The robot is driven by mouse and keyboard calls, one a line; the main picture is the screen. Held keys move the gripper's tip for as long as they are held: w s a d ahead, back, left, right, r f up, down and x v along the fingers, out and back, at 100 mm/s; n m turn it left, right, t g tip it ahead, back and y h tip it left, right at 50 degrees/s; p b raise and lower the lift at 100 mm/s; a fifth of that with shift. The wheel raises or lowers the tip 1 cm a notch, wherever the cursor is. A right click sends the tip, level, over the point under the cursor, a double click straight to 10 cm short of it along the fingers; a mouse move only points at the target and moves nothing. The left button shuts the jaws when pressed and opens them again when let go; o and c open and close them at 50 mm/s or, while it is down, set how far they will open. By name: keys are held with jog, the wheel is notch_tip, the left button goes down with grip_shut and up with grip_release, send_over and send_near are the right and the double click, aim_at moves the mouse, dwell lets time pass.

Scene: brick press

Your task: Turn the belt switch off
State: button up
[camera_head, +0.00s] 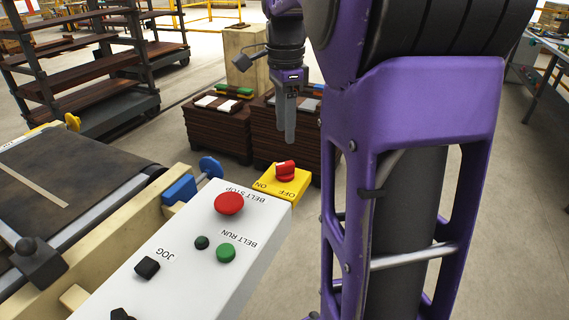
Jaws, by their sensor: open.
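The belt switch is a red rotary knob (285,170) on a yellow box (290,186) marked ON and OFF, at the far end of the white control panel. The knob's exact setting is hard to read. My gripper (285,136) hangs above and beyond the knob in the picture, fingers pointing down. It is apart from the knob and holds nothing that I can see. The fingers overlap from this angle, so the gap between them is hidden.
The white panel (190,262) carries a red BELT STOP button (229,203), a green BELT RUN button (226,252) and a black JOG button (147,267). A dark conveyor belt (75,190) lies left. Brown stacks (218,132) stand behind. My purple arm blocks the right.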

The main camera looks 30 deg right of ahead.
aim_at(285, 163)
notch_tip(285, 163, down, 9)
jog(key=shift+b, duration=0.75)
grip_shut()
